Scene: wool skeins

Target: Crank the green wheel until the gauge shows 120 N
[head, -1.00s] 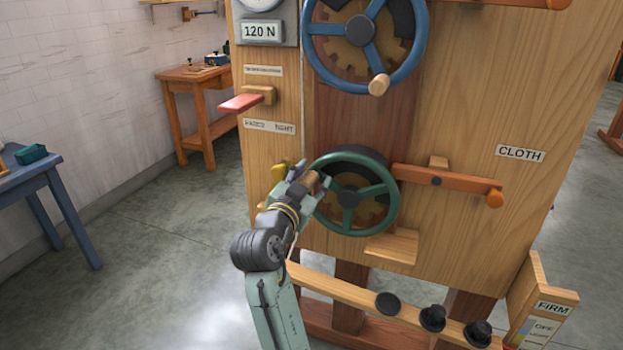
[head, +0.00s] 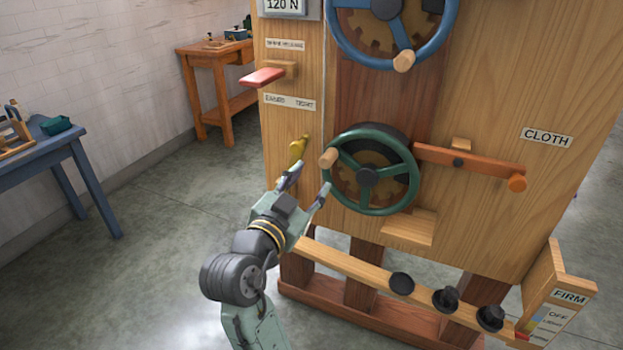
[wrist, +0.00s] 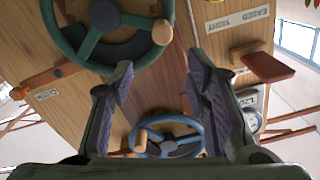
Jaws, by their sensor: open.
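The green wheel (head: 409,185) is mounted low on the wooden machine front, with its wooden crank knob (head: 328,158) at the upper left of the rim. The wheel (wrist: 58,40) and its knob (wrist: 162,32) also show in the wrist view. My gripper (head: 308,180) is open and empty, just left of and below the knob, apart from it. The gauge plate (head: 283,6) reads 120 N; its dial is cut off by the top edge in the head view.
A blue wheel (head: 333,38) with a knob is above. An orange pivoted bar (head: 485,167) is right of the green wheel. A rail with black knobs (head: 445,298) runs below.

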